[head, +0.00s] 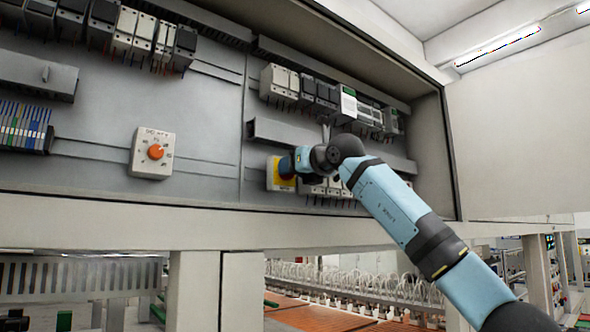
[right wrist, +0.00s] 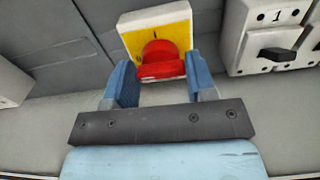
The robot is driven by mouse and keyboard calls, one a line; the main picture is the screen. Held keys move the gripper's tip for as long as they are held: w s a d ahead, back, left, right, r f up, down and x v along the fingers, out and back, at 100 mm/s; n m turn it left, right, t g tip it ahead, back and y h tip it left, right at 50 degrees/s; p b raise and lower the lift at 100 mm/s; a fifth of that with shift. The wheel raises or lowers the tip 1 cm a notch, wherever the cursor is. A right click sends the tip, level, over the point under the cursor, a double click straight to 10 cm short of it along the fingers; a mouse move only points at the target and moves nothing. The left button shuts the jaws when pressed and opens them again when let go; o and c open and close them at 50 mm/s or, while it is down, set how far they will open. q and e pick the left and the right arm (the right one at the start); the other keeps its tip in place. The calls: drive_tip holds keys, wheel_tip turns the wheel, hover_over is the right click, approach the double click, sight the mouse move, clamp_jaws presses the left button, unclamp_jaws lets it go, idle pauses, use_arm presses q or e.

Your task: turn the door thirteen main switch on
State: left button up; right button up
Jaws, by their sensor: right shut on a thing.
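The main switch is a red rotary knob (right wrist: 160,60) on a yellow plate (right wrist: 185,37) in the right wrist view. In the head view its yellow plate (head: 273,174) shows low in the open cabinet, and my gripper hides the knob. My right gripper (right wrist: 161,78) has its two blue fingers on either side of the red knob, shut on it. It also shows in the head view (head: 286,165), reaching in from the right. Whether the knob stands at on or off is too small to tell. My left gripper is not in view.
A grey switch block (right wrist: 275,40) marked 1 sits close to the right of the yellow plate. An orange dial (head: 155,152) on a pale box is farther left. Breakers (head: 300,88) and a grey duct (head: 330,142) run above. The cabinet's lower ledge (head: 120,212) lies below.

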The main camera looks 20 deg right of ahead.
use_arm(q)
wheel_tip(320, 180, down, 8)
drive_tip(key=b, duration=0.9)
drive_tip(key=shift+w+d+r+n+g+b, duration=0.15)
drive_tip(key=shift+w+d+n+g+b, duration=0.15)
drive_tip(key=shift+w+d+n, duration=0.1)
use_arm(e)
drive_tip(key=m, duration=1.7)
drive_tip(key=shift+d+f+m, duration=0.15)
drive_tip(key=shift+d+m, duration=0.05)
drive_tip(key=shift+m, duration=0.1)
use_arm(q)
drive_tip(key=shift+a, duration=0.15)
use_arm(e)
drive_tip(key=o, duration=0.9)
drive_tip(key=shift+o, duration=0.2)
